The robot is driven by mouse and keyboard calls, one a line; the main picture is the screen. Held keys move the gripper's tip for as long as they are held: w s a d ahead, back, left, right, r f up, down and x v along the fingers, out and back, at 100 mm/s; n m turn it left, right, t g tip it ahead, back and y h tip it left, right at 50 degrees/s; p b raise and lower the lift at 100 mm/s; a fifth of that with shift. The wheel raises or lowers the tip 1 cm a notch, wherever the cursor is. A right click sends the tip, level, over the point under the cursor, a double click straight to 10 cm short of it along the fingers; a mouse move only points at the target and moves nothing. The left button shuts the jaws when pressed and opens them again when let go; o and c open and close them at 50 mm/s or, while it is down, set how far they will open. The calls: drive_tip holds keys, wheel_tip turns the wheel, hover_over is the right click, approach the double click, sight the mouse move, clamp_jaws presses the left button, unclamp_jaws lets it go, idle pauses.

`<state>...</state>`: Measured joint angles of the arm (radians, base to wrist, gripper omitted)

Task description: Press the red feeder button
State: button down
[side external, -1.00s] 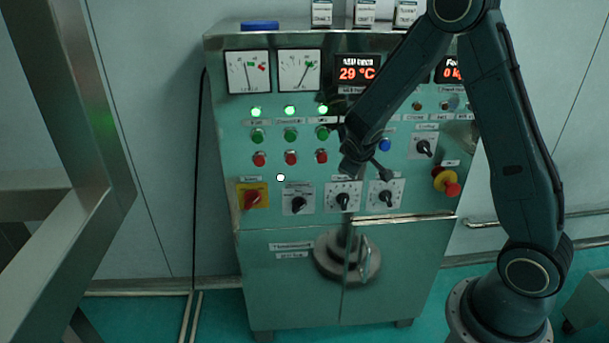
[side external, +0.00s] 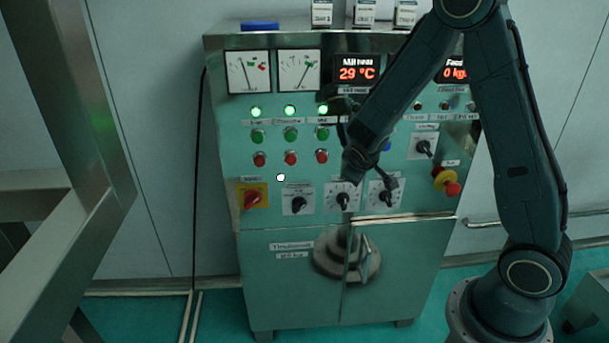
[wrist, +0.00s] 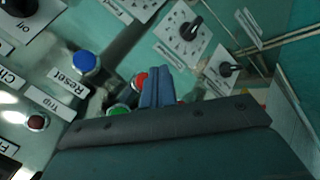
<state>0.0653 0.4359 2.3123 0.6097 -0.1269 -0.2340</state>
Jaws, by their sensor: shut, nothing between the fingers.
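A red button (wrist: 139,80) shows in the wrist view, partly hidden behind my gripper (wrist: 156,74). The two fingers are together and empty, and their tips overlap the button's right side. I cannot tell whether they touch it. A green button (wrist: 117,110) is below it, partly covered by my gripper body. No label is readable at this red button. In the side view my forearm and wrist cover this part of the panel, and the fingertips are not clear there. Several red buttons stand in a row to the left, such as this one (side external: 321,156).
A blue button (wrist: 85,62) labelled Reset is nearby. Rotary knobs (wrist: 190,28) sit on white plates. The side view also shows a red switch on a yellow plate (side external: 253,197) and a red-and-yellow emergency stop (side external: 446,182). Lit green lamps (side external: 290,112) stand above the green buttons.

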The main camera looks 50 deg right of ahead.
drive_tip(key=shift+s+a, duration=0.75)
